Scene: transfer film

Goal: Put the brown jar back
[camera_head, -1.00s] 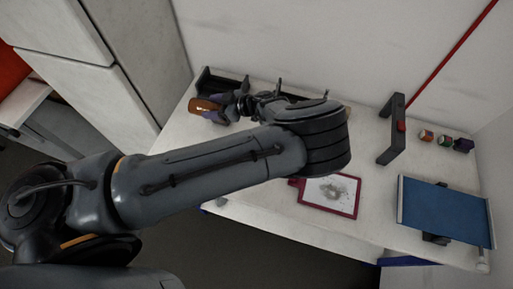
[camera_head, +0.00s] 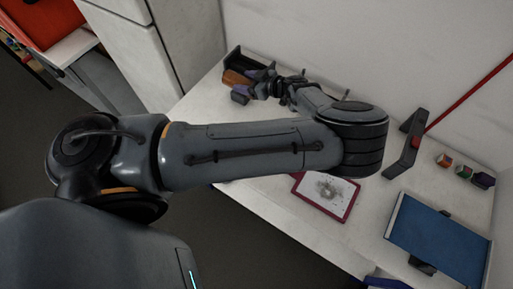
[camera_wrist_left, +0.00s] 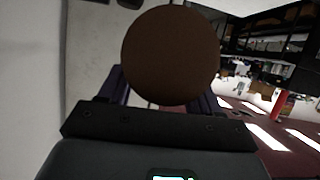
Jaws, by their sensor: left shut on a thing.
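The brown jar (camera_head: 236,79) is at the back left of the white table, just in front of a dark holder (camera_head: 238,57). My left gripper (camera_head: 251,85) is shut on the jar, with its purple fingers on either side. In the left wrist view the jar's round brown end (camera_wrist_left: 170,55) fills the space between the fingers. I cannot tell whether the jar touches the table or the holder. My left arm hides part of the table.
A red-framed board (camera_head: 325,194) lies on the table's front part. A blue panel (camera_head: 440,240), a black bracket (camera_head: 404,150) and several small coloured cubes (camera_head: 463,171) stand to the right. The wall closes off the back.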

